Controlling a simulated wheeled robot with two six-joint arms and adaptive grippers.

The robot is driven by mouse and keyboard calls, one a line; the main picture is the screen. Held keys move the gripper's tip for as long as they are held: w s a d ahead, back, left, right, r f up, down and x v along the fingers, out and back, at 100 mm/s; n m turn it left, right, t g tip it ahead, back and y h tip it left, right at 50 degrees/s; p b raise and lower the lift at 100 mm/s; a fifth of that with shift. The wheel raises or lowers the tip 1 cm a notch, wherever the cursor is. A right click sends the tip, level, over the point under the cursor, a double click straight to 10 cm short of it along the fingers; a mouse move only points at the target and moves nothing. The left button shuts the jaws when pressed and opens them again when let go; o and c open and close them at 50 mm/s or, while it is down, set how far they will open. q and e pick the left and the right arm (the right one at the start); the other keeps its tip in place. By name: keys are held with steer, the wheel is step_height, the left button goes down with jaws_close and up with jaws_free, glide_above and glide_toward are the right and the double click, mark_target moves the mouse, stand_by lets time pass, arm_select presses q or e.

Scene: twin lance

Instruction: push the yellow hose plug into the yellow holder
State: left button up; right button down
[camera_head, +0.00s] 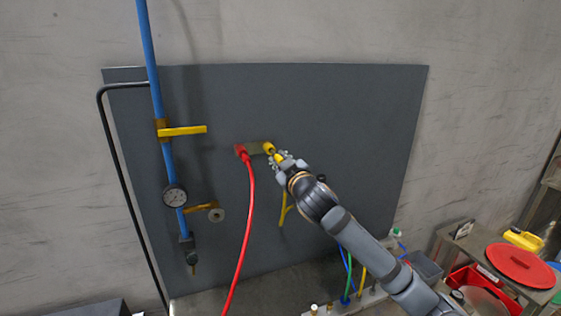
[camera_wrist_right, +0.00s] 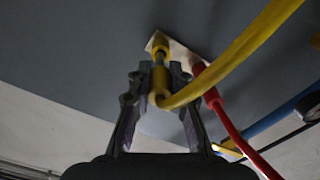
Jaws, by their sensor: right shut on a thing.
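My right gripper (camera_head: 281,162) is in front of the dark panel, shut on the yellow hose plug (camera_head: 278,157). In the right wrist view the plug (camera_wrist_right: 161,82) sits between the two fingers (camera_wrist_right: 160,76), with its yellow hose (camera_wrist_right: 235,62) bending away to the upper right. The yellow holder (camera_head: 268,147) is on a small plate on the panel. In the wrist view the holder (camera_wrist_right: 160,43) is straight ahead of the plug, roughly in line. A narrow darker piece shows between them; I cannot tell how far it is inside the holder. My left gripper is out of view.
A red hose plug (camera_head: 242,152) is at the same plate, left of the yellow holder, its red hose (camera_head: 246,215) hanging down. A blue pipe (camera_head: 154,85) with a yellow lever (camera_head: 183,131) and gauge (camera_head: 175,196) stands left. A cluttered table is at right.

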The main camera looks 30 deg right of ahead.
mark_target(275, 153)
steer(key=shift+w, duration=0.55)
steer(key=shift+x, duration=1.25)
stand_by(1.1)
steer(key=c, duration=1)
jaws_free()
steer(key=shift+o, duration=0.2)
steer(key=shift+s, duration=0.3)
steer(key=v, duration=0.6)
steer(key=shift+s, duration=0.4)
